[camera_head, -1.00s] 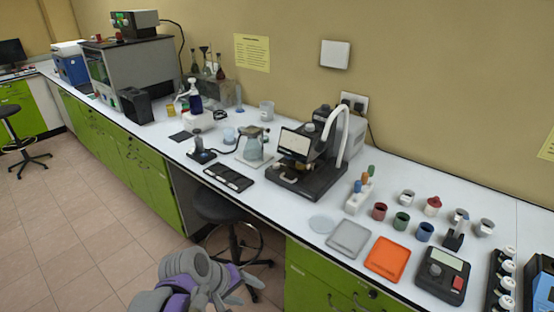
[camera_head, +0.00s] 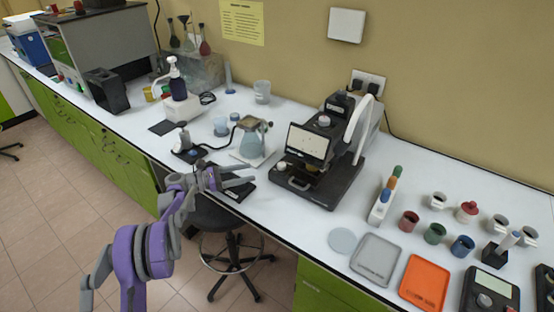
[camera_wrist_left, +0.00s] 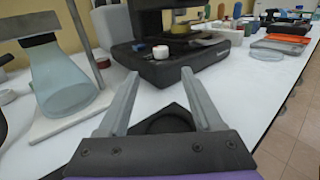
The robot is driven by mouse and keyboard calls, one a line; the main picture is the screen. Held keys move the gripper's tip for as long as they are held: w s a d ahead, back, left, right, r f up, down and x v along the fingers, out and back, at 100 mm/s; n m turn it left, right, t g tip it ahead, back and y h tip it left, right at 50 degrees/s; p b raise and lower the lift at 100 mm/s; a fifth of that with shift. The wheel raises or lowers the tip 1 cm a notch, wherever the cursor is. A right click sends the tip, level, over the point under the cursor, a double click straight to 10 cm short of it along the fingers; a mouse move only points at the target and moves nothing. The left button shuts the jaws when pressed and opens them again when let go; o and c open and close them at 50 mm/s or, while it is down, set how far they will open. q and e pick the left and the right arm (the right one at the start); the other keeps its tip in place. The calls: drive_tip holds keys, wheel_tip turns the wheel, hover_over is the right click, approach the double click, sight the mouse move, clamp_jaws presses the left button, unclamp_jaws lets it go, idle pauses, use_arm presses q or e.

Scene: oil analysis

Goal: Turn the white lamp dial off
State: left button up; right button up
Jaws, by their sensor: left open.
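The black microscope-like instrument (camera_head: 322,185) stands on the white bench, with a small tilted screen and a curved white tube. A small white dial (camera_head: 282,166) sits low on its base at the left; a white dial also shows in the left wrist view (camera_wrist_left: 160,52), with a small red one beside it. I cannot read its setting. My left gripper (camera_head: 246,174) is open and empty, left of the instrument and above the bench's front area. In the left wrist view its fingers (camera_wrist_left: 160,74) point at the instrument's base, apart from the dial. My right gripper is not in view.
A flask (camera_head: 252,146) on a stand is close to the gripper's left. A dark flat holder (camera_head: 230,190) lies below the gripper. A grey tray (camera_head: 376,260), an orange tray (camera_head: 424,282) and several small cups are to the right. A stool (camera_head: 215,217) stands in front.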

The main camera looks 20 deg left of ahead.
sight(278, 166)
use_arm(q)
drive_tip(key=shift+w+d+r, duration=0.15)
drive_tip(key=shift+w+d, duration=0.05)
drive_tip(key=shift+d, duration=0.2)
drive_tip(key=p+x, duration=0.2)
drive_tip(key=x, duration=0.7)
drive_tip(key=shift+w+d, duration=0.2)
drive_tip(key=shift+d, duration=0.15)
clamp_jaws()
